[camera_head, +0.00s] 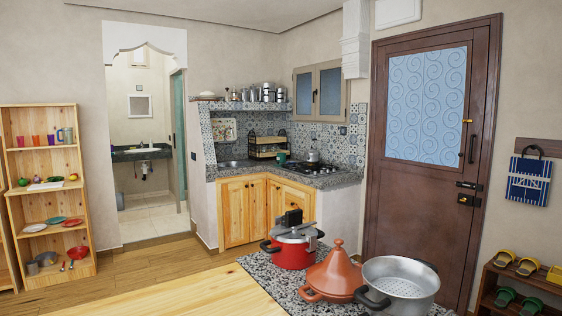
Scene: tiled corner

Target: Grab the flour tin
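No tin that I can tell as the flour tin shows. Several small metal canisters (266,93) stand on the high tiled shelf (225,105) above the sink corner. They are too small and far away for any label to be read. Neither of my grippers is in view.
A granite-topped counter (262,268) in front holds a red pressure cooker (291,256), an orange tagine (334,277) and a metal colander pot (400,284). A wooden shelf (85,185) stands left, a shoe rack (490,290) right. Wooden floor (150,262) is clear before the doorway.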

